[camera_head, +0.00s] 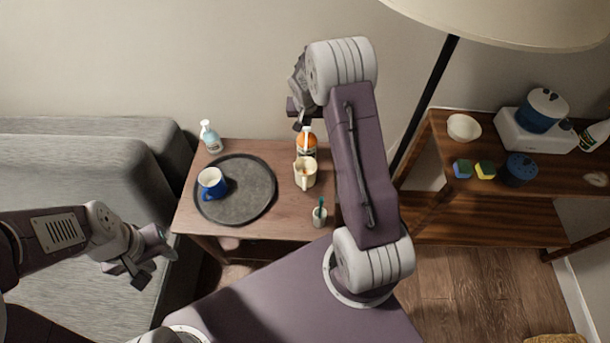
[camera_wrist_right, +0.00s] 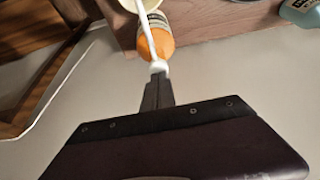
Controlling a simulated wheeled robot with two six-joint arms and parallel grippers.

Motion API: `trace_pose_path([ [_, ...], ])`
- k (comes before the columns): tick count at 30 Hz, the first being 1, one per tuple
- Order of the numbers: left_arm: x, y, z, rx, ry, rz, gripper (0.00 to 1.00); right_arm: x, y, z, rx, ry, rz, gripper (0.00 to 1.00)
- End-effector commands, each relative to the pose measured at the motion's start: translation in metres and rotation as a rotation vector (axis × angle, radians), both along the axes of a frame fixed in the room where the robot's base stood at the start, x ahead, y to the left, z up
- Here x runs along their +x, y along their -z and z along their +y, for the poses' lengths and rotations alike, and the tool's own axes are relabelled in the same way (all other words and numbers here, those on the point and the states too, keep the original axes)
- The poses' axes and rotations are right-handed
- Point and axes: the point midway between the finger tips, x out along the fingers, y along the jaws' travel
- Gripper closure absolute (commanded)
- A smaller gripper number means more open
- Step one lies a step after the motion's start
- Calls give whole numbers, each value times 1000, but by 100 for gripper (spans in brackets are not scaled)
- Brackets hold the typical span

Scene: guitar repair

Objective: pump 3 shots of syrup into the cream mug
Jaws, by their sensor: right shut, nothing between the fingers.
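An orange syrup bottle (camera_head: 306,143) with a white pump stands upright at the back right of the small wooden table. The cream mug (camera_head: 305,172) stands upright just in front of it, and the pump's spout points toward the mug. In the right wrist view the orange bottle (camera_wrist_right: 158,42) is partly covered by its pump, and only the mug's rim (camera_wrist_right: 140,4) shows at the top edge. My right gripper (camera_head: 298,124) is shut and empty, its tips at or just above the pump head; I cannot tell whether they touch. My left gripper (camera_head: 153,268) is open and empty, left of the table.
A round dark tray (camera_head: 245,205) holds a blue-and-white mug (camera_head: 212,184). A pale blue pump bottle (camera_head: 210,137) stands at the back left. A small cup (camera_head: 319,216) with a thin green item is near the front right. A lamp pole (camera_head: 425,105) and side shelf (camera_head: 480,205) stand right.

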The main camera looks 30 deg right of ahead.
Motion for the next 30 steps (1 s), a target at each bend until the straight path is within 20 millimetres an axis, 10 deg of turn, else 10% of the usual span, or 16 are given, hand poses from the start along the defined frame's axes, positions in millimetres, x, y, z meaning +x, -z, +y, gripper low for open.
trace_pose_path([
  [30, 0, -17, 0, 0, 0, 0, 64, -1, -22, 0, 1, 0, 4, 100],
])
